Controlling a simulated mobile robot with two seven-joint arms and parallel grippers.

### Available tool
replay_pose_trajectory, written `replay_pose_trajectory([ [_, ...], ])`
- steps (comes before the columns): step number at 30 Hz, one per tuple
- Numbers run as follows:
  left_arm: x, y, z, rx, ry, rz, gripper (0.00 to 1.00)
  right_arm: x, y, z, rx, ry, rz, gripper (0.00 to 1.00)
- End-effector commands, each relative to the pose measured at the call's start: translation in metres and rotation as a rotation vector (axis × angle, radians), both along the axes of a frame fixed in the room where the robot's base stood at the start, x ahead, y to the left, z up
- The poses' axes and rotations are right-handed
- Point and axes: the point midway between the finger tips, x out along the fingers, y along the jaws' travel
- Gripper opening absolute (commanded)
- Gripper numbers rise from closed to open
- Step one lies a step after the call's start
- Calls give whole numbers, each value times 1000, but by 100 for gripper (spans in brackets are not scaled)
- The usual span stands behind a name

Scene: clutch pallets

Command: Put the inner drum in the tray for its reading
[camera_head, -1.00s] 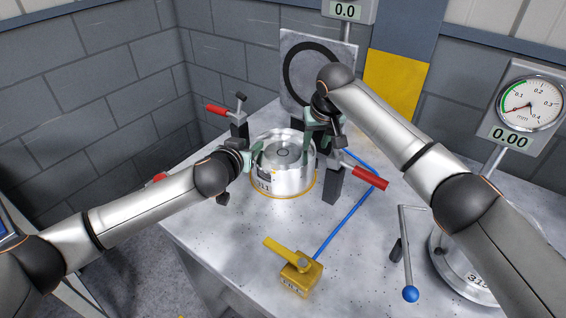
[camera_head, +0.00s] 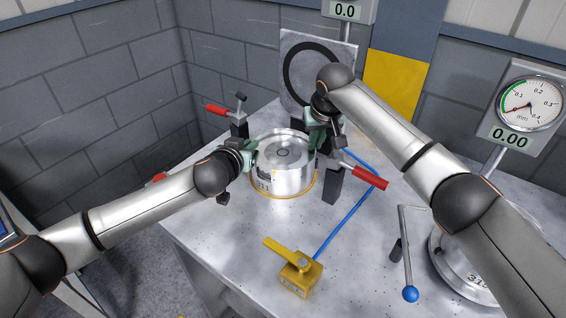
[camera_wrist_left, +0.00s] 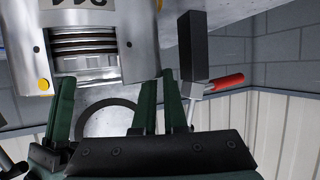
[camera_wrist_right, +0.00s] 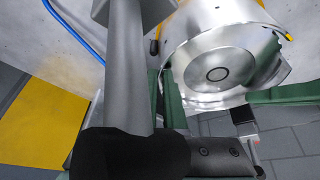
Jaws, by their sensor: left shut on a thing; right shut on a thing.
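A round silver drum (camera_head: 283,178), marked with a partly unclear number, stands upright on the bench inside an orange ring. Its flat top has a dark circle in the middle. My left gripper (camera_head: 249,154) is shut on its left edge; in the left wrist view, green fingers reach to its wall (camera_wrist_left: 139,45), beside a slot showing stacked plates. My right gripper (camera_head: 318,138) is shut on its far right edge; the right wrist view shows the drum top (camera_wrist_right: 215,55). The exact grip points are partly hidden. A grey plate with a black ring (camera_head: 289,75) stands behind; I cannot tell whether it is the tray.
Red-handled clamps stand left (camera_head: 217,109) and right (camera_head: 370,178) of the drum. A yellow lever block (camera_head: 301,275) and a blue line (camera_head: 340,222) lie in front. A dial gauge (camera_head: 531,101) reading 0.00 and another round unit (camera_head: 462,268) are at right. The front-left bench is clear.

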Motion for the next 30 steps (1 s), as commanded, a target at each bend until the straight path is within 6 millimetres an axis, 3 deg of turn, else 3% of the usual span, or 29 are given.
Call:
replay_pose_trajectory([
  [29,0,3,-4,6,7,5,0,1,-2,0,-3,0,-2,0],
  [30,2,1,4,2,-8,2,0,2,-1,7,1,-12,0,0],
])
